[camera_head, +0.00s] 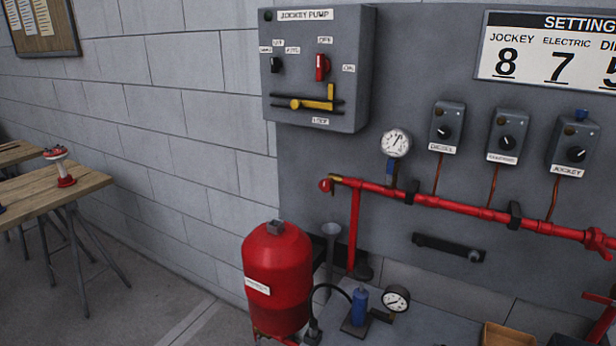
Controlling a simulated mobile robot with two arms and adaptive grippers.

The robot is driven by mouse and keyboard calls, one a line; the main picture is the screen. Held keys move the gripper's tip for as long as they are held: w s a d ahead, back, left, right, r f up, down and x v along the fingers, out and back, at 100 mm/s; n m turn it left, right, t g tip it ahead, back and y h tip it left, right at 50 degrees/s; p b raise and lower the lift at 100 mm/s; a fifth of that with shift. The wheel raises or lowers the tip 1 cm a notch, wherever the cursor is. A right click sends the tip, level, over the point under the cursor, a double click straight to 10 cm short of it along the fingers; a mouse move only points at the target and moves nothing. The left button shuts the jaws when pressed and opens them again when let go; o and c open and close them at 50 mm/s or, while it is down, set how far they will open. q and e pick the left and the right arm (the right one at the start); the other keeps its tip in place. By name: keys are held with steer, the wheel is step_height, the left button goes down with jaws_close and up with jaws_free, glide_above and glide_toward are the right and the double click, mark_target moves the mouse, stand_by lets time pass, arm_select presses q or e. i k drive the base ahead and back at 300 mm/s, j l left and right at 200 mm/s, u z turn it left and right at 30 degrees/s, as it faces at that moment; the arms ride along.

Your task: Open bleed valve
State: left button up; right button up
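A red pipe (450,199) runs across the grey panel, sloping down to the right. At its left end is a small brass fitting with a round red knob (326,185). A small valve with a blue handle (390,172) sits under the white pressure gauge (397,143). A red valve wheel (598,242) shows at the right end of the pipe, partly cut by the picture edge. No label marks which of these is the bleed valve, and I cannot tell whether any is open. Neither of my grippers is in view.
The jockey pump box (318,70) hangs above the pipe. A red tank (277,280) stands below, beside a blue cylinder (360,306) and a second gauge (396,298). Three pressure switches (507,136) sit on the panel. A wooden table (45,190) stands left; floor between is clear.

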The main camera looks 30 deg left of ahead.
mark_target(325, 185)
steer(key=j, duration=0.9)
steer(key=k+j, duration=0.15)
steer(key=j, duration=0.7)
steer(key=j+z, duration=0.1)
steer(key=j, duration=0.8)
